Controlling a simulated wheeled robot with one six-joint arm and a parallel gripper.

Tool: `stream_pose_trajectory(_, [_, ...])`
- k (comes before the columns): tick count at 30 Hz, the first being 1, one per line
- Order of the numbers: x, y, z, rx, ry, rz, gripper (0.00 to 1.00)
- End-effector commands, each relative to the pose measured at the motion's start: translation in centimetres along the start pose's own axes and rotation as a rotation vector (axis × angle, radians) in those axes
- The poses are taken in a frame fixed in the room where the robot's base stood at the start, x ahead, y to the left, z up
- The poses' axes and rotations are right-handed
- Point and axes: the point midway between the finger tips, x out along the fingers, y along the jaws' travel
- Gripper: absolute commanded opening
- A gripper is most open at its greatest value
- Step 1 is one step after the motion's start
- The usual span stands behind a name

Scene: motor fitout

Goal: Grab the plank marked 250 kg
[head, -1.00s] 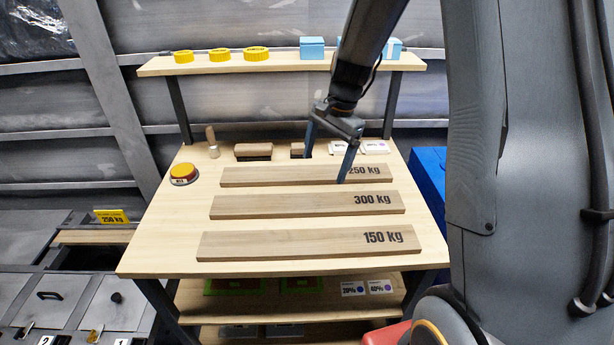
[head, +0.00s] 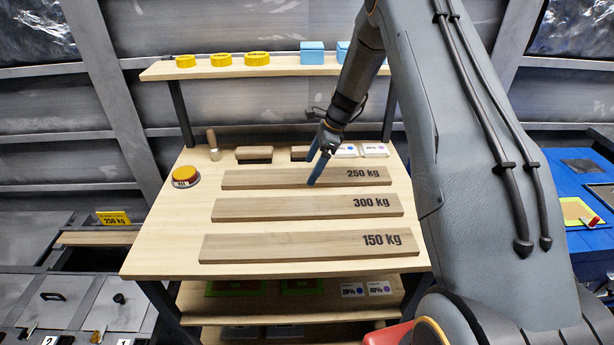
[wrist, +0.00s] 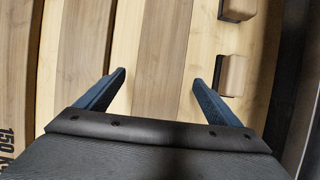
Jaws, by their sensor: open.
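The plank marked 250 kg (head: 260,179) lies flat at the back of three wooden planks on the workbench, its label at the right end. My gripper (head: 312,172) is open and empty over the middle of this plank, jaws pointing down. In the wrist view, the 250 kg plank (wrist: 163,45) runs between the two blue fingers of my gripper (wrist: 158,77), one finger on each side. I cannot tell the height of the fingertips above it.
The 300 kg plank (head: 290,209) and the 150 kg plank (head: 290,246) lie in front. Brushes (head: 254,154) and white boxes (head: 374,150) stand close behind. A yellow button (head: 185,175) sits at left. A shelf (head: 210,70) crosses above the back.

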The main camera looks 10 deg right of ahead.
Motion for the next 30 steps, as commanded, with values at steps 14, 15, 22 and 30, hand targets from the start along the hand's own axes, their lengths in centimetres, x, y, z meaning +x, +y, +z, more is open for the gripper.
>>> stream_pose_trajectory(14, [2.7, 0.1, 0.0, 0.0, 0.001, -0.001, 0.88])
stream_pose_trajectory(15, [2.7, 0.1, 0.0, 0.0, 0.001, -0.001, 0.88])
stream_pose_trajectory(22, [2.7, 0.1, 0.0, 0.0, 0.001, -0.001, 0.49])
stream_pose_trajectory(30, [2.6, 0.0, 0.0, 0.0, 0.0, -0.003, 0.26])
